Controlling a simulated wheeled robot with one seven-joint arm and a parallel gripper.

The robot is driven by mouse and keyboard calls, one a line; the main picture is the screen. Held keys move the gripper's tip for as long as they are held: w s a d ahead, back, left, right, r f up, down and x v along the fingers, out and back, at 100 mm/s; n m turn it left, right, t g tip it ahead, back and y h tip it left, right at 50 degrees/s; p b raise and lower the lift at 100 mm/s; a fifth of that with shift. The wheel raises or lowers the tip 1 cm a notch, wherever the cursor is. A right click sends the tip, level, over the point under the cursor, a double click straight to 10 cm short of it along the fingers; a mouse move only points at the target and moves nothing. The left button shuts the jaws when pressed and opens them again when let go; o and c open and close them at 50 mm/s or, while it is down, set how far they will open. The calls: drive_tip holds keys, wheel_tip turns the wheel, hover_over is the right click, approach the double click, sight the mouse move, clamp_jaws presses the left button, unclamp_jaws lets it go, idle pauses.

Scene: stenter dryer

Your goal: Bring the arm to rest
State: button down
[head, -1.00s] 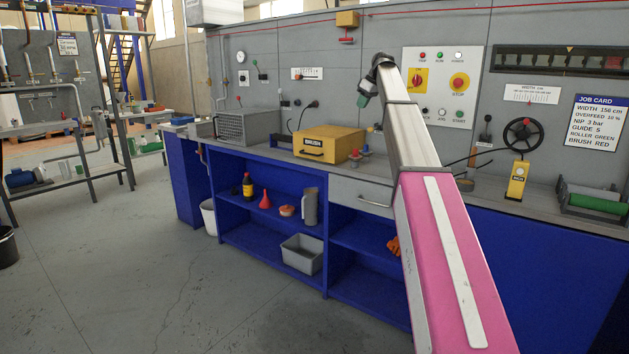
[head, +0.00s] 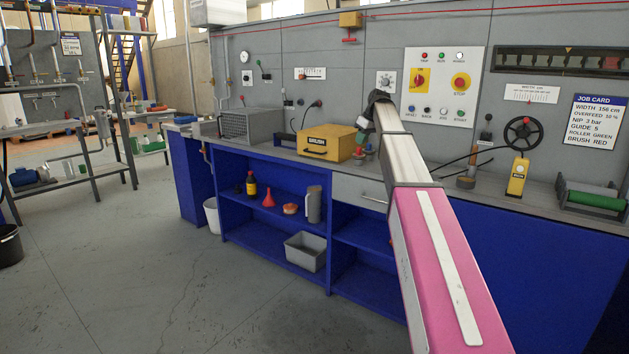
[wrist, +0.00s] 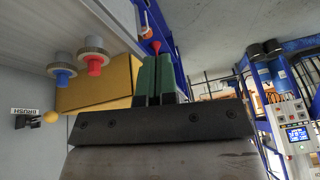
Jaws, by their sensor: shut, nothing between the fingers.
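My arm reaches from the lower right of the head view up over the workbench, its pink and silver links in front of the bench. My gripper (head: 363,138) is at the far end of the arm, above the bench and just right of the yellow BRUSH box (head: 328,142). In the wrist view my gripper (wrist: 159,58) shows two green fingers pressed together with nothing between them. The yellow box (wrist: 95,92) appears behind and left of the fingers there. How near the fingertips are to the bench top is hard to tell.
Red (wrist: 94,62) and blue (wrist: 62,74) knobbed pieces stand beside the box. A control panel (head: 443,87) is on the wall behind.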

drive_tip(key=s+f+m+h, duration=0.1)
drive_tip(key=s+f, duration=0.5)
drive_tip(key=f, duration=0.4)
drive_tip(key=s+f+m+g, duration=0.1)
drive_tip(key=s+f+m, duration=0.1)
drive_tip(key=s+f, duration=0.55)
drive_tip(key=s+f+m+h, duration=0.1)
drive_tip(key=s+f, duration=0.4)
drive_tip(key=f, duration=0.6)
drive_tip(key=s+f+m+h, duration=0.1)
drive_tip(key=s+f+m, duration=0.1)
drive_tip(key=s+f, duration=0.7)
drive_tip(key=s+f+m+g, duration=0.1)
drive_tip(key=s+f+m, duration=0.1)
drive_tip(key=s+f, duration=0.7)
drive_tip(key=s, duration=0.7)
drive_tip(key=shift+s+m+g+h, duration=0.3)
drive_tip(key=shift+h, duration=0.1)
drive_tip(key=shift+d, duration=0.1)
